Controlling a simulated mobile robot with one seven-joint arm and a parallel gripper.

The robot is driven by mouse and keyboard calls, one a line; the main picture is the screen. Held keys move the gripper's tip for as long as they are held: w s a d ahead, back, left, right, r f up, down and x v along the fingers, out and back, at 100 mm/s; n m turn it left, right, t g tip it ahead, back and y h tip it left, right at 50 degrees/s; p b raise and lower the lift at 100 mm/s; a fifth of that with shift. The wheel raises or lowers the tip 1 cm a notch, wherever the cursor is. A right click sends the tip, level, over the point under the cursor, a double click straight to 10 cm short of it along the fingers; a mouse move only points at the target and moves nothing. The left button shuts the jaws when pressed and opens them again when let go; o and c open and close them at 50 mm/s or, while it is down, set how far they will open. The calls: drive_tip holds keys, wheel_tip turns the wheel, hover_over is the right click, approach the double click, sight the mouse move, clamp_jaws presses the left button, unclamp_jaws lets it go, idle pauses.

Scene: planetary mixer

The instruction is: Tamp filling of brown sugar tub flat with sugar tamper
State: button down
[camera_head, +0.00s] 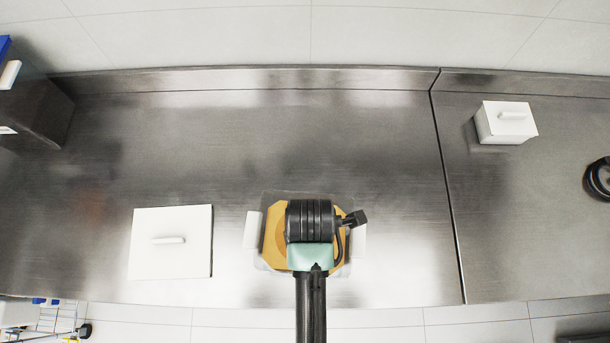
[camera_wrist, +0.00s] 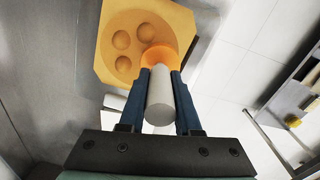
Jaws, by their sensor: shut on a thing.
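The brown sugar tub (camera_head: 252,230) stands near the counter's front edge in the head view, with pale side handles. My arm covers much of it. Its tan filling (camera_head: 272,240) also shows in the wrist view (camera_wrist: 115,70), with several round marks on its surface; I cannot tell whether they are bumps or hollows. My gripper (camera_wrist: 160,74) is shut on the sugar tamper (camera_wrist: 160,100), around its grey cylindrical handle. The tamper's orange round end points at the filling, over its edge area. I cannot tell whether it touches. The tamper is hidden in the head view.
A flat white lid (camera_head: 190,255) with a bar handle lies left of the tub. A white lidded box (camera_head: 507,128) stands at the back right, beyond a counter seam. A black round object (camera_head: 598,180) is at the far right. A dark box (camera_head: 35,105) stands far left. The middle counter is clear.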

drive_tip(key=shift+f, duration=0.1)
drive_tip(key=shift+f+b, duration=1)
drive_tip(key=shift+f, duration=0.9)
drive_tip(key=shift+r+p, duration=0.15)
drive_tip(key=shift+p, duration=0.35)
drive_tip(key=shift+f, duration=0.2)
drive_tip(key=shift+r+p, duration=0.1)
drive_tip(key=shift+p, duration=0.4)
idle(0.5)
drive_tip(key=shift+r, duration=1.75)
